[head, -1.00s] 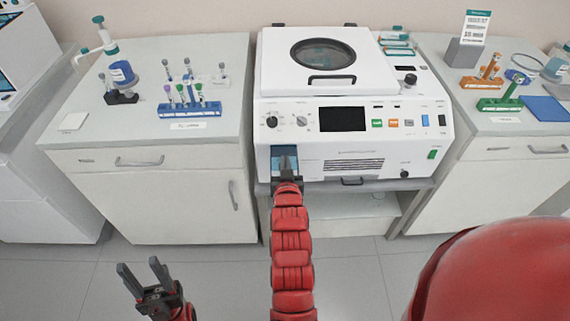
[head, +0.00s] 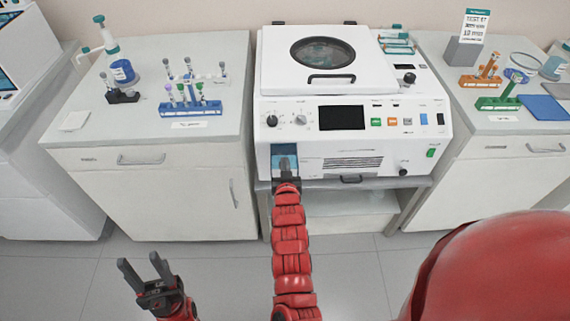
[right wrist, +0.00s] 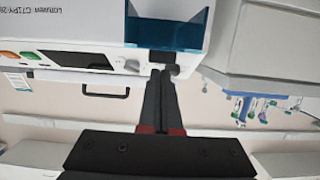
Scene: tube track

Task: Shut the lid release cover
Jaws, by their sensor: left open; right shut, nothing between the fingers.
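The white centrifuge (head: 345,150) stands in the middle. Its lid release cover (head: 277,150) is a blue, see-through flap at the lower left of the front. In the right wrist view, which is upside down, the cover (right wrist: 165,33) stands out from the front panel; its exact angle is hard to tell. My right gripper (head: 285,163) is shut and empty in front of the cover, hiding part of it. In the right wrist view its fingertips (right wrist: 162,72) are close by the cover's edge; contact is unclear. My left gripper (head: 142,264) is open and empty, low above the floor.
The centrifuge's round-windowed lid (head: 325,60) is down. A blue tube rack (head: 190,109) stands on the left cabinet. Orange (head: 478,84) and green (head: 497,104) racks stand on the right cabinet. The floor before the cabinets is clear.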

